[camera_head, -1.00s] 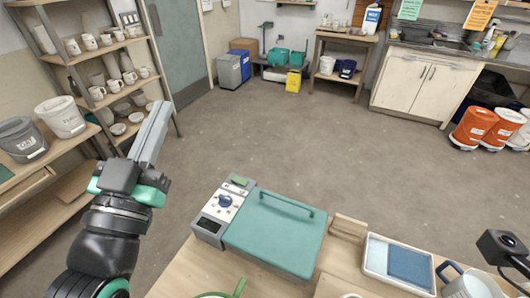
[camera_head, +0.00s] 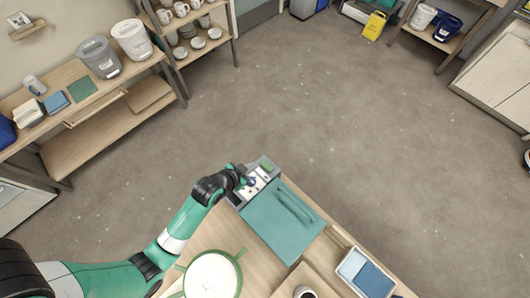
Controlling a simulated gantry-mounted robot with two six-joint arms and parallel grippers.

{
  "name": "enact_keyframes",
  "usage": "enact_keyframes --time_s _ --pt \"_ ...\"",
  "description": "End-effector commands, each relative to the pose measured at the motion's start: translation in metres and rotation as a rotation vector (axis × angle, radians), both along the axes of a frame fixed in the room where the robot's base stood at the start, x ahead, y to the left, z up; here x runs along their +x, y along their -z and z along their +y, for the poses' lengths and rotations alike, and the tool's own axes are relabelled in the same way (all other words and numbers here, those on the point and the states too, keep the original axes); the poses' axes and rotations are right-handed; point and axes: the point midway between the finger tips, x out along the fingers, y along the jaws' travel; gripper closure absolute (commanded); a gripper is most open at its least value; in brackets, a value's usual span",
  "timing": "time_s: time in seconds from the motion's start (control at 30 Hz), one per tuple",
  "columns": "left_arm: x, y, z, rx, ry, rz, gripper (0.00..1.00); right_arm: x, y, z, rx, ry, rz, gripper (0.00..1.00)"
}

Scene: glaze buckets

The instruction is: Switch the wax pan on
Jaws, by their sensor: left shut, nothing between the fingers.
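The wax pan has a teal lid (camera_head: 275,228) with a bar handle, and the lid is closed. Its grey control box (camera_head: 264,170) with a pale panel is at the pan's upper left end, with a green part near its far edge. My left gripper (camera_head: 246,178) is shut and empty, right at or just over the panel. It and the wrist cover part of the panel, so the knob shows poorly. I cannot tell whether the fingertips touch it. My right gripper is not in view.
The pan stands on a wooden table (camera_head: 256,268). A white pot with a green rim (camera_head: 213,275) is near my left forearm. A white tray with a blue block (camera_head: 372,278) and a dark-filled cup (camera_head: 305,292) are to the right. The floor beyond is clear.

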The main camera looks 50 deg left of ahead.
Motion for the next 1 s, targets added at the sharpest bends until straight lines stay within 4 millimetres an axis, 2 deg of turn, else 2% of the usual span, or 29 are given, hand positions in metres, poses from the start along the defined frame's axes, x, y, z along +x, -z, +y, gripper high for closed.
enact_keyframes --time_s 0.23,0.37,0.57,0.8,1.0 --pt "0.002 0.003 0.0 0.0 0.0 -0.002 1.0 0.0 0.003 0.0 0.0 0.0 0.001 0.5" --pt "0.009 0.013 0.001 0.001 0.001 -0.003 1.0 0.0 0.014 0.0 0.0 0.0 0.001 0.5" --pt "0.036 0.044 0.005 0.001 0.001 -0.003 1.0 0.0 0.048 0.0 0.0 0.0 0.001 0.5" --pt "0.073 0.075 0.011 0.0 0.002 -0.001 1.0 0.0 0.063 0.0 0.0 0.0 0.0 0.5" --pt "0.072 0.103 0.017 0.0 0.0 0.0 1.0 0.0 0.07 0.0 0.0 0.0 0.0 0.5"
